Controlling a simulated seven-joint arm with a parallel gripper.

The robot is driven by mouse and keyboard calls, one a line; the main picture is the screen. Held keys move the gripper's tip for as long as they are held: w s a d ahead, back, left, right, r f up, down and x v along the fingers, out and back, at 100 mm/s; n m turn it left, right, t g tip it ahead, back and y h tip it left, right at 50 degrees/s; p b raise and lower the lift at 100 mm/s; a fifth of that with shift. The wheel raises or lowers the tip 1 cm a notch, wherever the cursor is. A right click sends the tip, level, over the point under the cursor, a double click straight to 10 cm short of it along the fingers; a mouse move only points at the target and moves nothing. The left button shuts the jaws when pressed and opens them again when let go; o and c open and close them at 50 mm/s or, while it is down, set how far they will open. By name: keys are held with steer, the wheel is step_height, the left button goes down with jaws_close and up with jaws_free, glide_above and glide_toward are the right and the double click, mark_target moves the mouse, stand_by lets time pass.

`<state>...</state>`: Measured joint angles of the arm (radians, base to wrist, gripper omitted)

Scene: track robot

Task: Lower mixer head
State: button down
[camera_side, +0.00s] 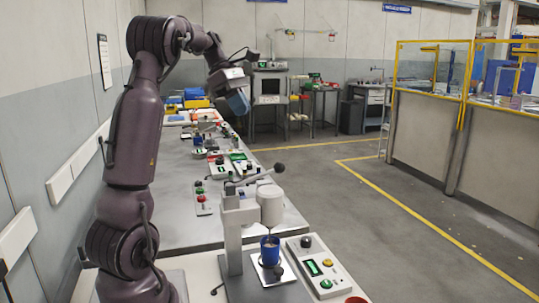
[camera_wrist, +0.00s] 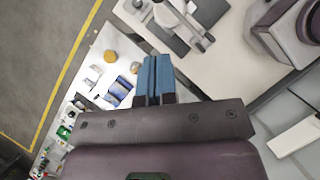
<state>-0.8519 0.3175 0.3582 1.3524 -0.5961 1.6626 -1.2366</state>
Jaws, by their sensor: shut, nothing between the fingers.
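The mixer stands at the front of the table in the side view, with a grey column (camera_side: 232,236) and a pale rounded mixer head (camera_side: 270,203). A lever with a black knob (camera_side: 279,168) sticks up to the right at its top. A blue cup (camera_side: 270,250) stands upright on the base below the head, with a gap that is hard to judge. My gripper (camera_side: 238,102) is high above the table, well behind and above the mixer, and touches nothing. Its blue fingers (camera_wrist: 158,78) are together and empty in the wrist view. What appears to be the mixer (camera_wrist: 185,22) shows partly at that view's top.
A red round thing (camera_side: 357,299) is cut off at the bottom edge. Several button boxes and parts line the long table (camera_side: 180,205) behind. The air between my gripper and the mixer looks clear.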

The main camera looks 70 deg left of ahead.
glide_above(277, 188)
steer(key=s+a, duration=0.1)
steer(key=s, duration=0.1)
steer(key=f, duration=1.1)
steer(key=shift+w+f, duration=0.2)
steer(key=shift+a, duration=0.1)
steer(key=f+g, duration=0.1)
steer(key=w+f+g, duration=0.1)
steer(key=f+g, duration=0.1)
steer(key=w+f+g, duration=0.1)
steer(key=shift+f+n, duration=0.3)
steer(key=shift+f, duration=0.05)
steer(key=shift+f+g, duration=0.5)
steer(key=shift+g, duration=0.2)
steer(key=shift+r, duration=0.1)
steer(key=s+v, duration=0.1)
steer(key=v, duration=1.2)
steer(key=shift+s+a+r, duration=0.15)
steer(key=shift+a+r, duration=0.15)
steer(key=shift+a, duration=0.1)
